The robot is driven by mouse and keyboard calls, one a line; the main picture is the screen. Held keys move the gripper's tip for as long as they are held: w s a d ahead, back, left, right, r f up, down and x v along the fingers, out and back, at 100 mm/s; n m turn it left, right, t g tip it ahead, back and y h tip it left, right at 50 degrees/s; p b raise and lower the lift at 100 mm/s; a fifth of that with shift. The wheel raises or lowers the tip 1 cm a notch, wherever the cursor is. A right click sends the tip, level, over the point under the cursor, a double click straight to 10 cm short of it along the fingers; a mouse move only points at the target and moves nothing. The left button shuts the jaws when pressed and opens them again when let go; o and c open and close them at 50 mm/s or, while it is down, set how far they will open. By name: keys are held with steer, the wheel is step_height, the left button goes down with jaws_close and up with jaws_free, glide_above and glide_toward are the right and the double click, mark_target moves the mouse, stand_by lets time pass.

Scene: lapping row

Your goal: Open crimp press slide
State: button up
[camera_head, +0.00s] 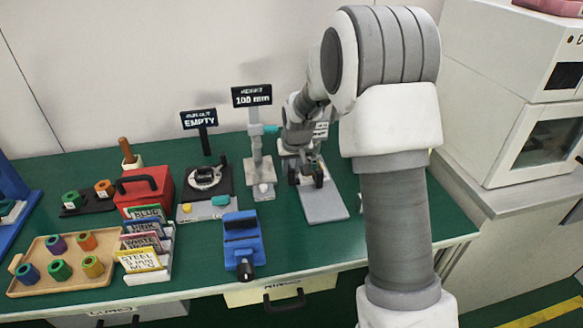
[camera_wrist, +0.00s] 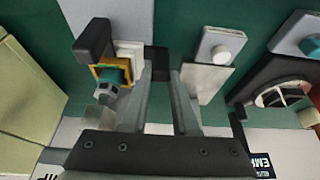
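The crimp press stands at the right end of the green bench, its pale base plate (camera_head: 325,206) reaching toward the front. Its upper part is mostly hidden behind my arm in the head view. My gripper (camera_wrist: 160,72) is at the press. Its two fingers stand apart, with a small black piece (camera_wrist: 157,60) between or just beyond their tips. I cannot tell whether they clamp it, or how far the slide is out.
A height gauge (camera_head: 262,190) stands close left of the press. Further left are a black fixture (camera_head: 206,181), a blue vise (camera_head: 243,240), a red box (camera_head: 143,190), a card rack (camera_head: 145,262) and a wooden tray (camera_head: 30,287). The bench front right of the vise is clear.

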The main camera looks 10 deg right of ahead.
jaws_close()
